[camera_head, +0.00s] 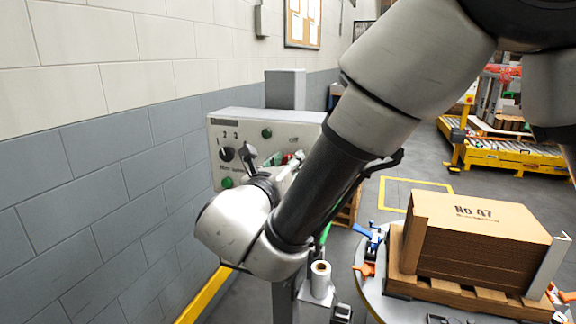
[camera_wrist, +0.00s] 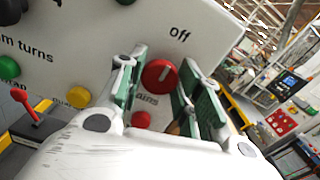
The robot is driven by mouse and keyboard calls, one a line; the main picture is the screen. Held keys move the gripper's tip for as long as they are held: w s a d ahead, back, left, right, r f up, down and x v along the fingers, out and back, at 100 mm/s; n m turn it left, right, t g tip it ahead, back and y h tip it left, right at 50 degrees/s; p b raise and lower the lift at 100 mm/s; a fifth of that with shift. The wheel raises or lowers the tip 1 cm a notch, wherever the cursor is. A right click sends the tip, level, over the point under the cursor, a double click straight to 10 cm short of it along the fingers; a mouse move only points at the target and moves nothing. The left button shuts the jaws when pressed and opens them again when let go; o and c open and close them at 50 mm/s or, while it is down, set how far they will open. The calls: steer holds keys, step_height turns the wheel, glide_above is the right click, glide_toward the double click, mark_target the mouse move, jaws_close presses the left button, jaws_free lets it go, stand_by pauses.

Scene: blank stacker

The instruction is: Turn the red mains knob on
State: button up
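The red mains knob (camera_wrist: 160,76) is on the white control panel (camera_wrist: 85,45) in the wrist view, with a pale pointer line on it and the label "off" above it to the right. My gripper (camera_wrist: 157,82) is open, one green-padded finger on each side of the knob. I cannot tell whether the fingers touch it. In the head view the panel (camera_head: 258,118) stands near the wall, and my arm hides its right part, including the knob. The gripper shows only partly there, behind my wrist.
A red button (camera_wrist: 141,119) sits below the knob, and a yellow button (camera_wrist: 79,97) and a red-tipped lever (camera_wrist: 24,106) lie to the left. In the head view a cardboard stack (camera_head: 478,245) stands on a wooden pallet at right. The brick wall is close at left.

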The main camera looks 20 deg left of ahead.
steer(key=shift+m, duration=0.4)
steer(key=m, duration=1.7)
steer(key=shift+d, duration=0.1)
steer(key=shift+f, duration=0.1)
stand_by(0.4)
steer(key=o, duration=1)
steer(key=shift+s, duration=0.1)
